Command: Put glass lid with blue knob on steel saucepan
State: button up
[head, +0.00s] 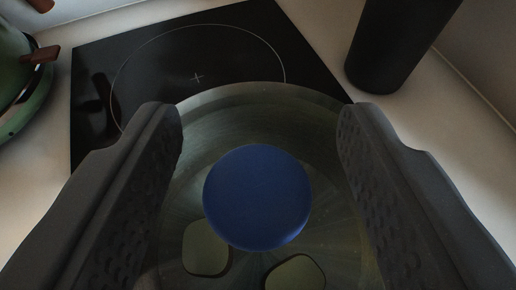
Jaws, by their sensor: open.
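The glass lid (305,125) fills the lower middle of the head view, with its round blue knob (257,197) facing me. My gripper (260,120) is open. One finger is left of the knob and the other right of it, with a visible space on each side, and neither appears to touch it. Two pale rounded shapes show in the glass near the bottom edge; I cannot tell what they are. The lid's near part is cut off by the frame. I cannot clearly make out the steel saucepan, so I cannot tell what is under the lid.
A black cooktop (290,50) with a ring and cross mark lies beyond the lid on a pale counter (480,130). A dark cylinder (395,45) stands at the upper right. A green pot (15,85) with a brown handle is at the left edge.

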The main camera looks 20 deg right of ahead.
jog(key=b+v, duration=0.1)
jog(key=v, duration=1.1)
jog(key=w+a+r+n+t+y, duration=0.1)
jog(key=a+r, duration=0.4)
jog(key=r, duration=0.6)
jog(key=w+a+r+n+t+y, duration=0.15)
jog(key=a+r, duration=0.25)
jog(key=r, duration=0.7)
jog(key=s+a+r+y, duration=0.1)
jog(key=s+a+r, duration=0.2)
jog(key=s+r, duration=0.4)
jog(key=s+a+r+n+y, duration=0.1)
jog(key=s+a+r, duration=0.3)
jog(key=r, duration=1.1)
jog(key=v, duration=0.3)
jog(key=shift+s, duration=0.15)
jog(key=shift+n, duration=0.25)
